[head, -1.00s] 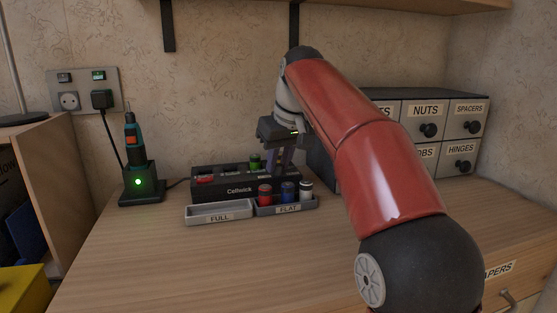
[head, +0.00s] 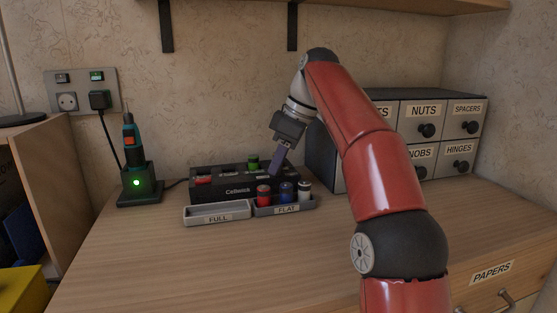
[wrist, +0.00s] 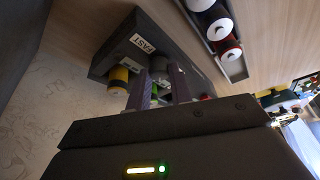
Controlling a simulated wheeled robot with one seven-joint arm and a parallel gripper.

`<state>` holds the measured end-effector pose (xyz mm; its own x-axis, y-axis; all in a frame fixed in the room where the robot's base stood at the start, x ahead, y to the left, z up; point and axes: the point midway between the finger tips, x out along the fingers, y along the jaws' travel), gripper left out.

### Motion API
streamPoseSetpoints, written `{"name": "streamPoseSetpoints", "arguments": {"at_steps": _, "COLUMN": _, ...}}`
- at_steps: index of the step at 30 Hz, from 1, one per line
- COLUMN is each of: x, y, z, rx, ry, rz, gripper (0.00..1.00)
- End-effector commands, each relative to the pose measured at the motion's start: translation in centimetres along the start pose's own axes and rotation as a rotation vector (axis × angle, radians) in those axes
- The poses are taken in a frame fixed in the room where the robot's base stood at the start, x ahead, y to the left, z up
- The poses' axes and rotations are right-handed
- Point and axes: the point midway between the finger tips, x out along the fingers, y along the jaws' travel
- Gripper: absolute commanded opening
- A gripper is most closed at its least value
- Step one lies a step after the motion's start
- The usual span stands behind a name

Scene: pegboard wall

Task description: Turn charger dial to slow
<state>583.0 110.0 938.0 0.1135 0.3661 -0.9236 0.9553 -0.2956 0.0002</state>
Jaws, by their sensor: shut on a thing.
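The black Cellwick charger (head: 225,190) stands at the back of the desk; it also shows in the wrist view (wrist: 112,48), with a FAST label (wrist: 143,45) on it. My gripper (head: 275,170) reaches down at the charger's right end, tilted. In the wrist view my gripper (wrist: 161,75) has its two fingers shut about a dark round knob (wrist: 161,66), the dial, beside the FAST label. The fingers cover much of the dial, so I cannot read its pointer. In the head view the dial is hidden behind my gripper.
A red cell (head: 203,180) and a green cell (head: 253,162) stand in the charger. The FULL tray (head: 218,214) is empty; the FLAT tray (head: 288,209) holds three cells. A drawer cabinet (head: 323,155) is close right of my gripper. A screwdriver (head: 130,140) stands far left.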

Motion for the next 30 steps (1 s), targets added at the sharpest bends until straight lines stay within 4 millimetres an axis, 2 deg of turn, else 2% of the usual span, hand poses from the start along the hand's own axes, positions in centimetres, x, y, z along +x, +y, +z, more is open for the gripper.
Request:
{"name": "streamPoseSetpoints", "arguments": {"at_steps": 20, "x": -0.02, "y": 0.05, "z": 0.00, "rx": -0.062, "ry": 0.000, "rz": -0.025, "gripper": 0.00}}
{"name": "streamPoseSetpoints", "arguments": {"at_steps": 21, "x": -0.02, "y": 0.05, "z": 0.00, "rx": -0.062, "ry": 0.000, "rz": -0.025, "gripper": 0.23}}
{"name": "streamPoseSetpoints", "arguments": {"at_steps": 24, "x": -0.02, "y": 0.04, "z": 0.00, "rx": -0.062, "ry": 0.000, "rz": -0.025, "gripper": 0.36}}
{"name": "streamPoseSetpoints", "arguments": {"at_steps": 26, "x": -0.01, "y": 0.05, "z": 0.00, "rx": -0.061, "ry": 0.000, "rz": -0.025, "gripper": 0.43}}
{"name": "streamPoseSetpoints", "arguments": {"at_steps": 30, "x": -0.01, "y": 0.04, "z": 0.00, "rx": -0.061, "ry": 0.000, "rz": -0.025, "gripper": 0.43}}
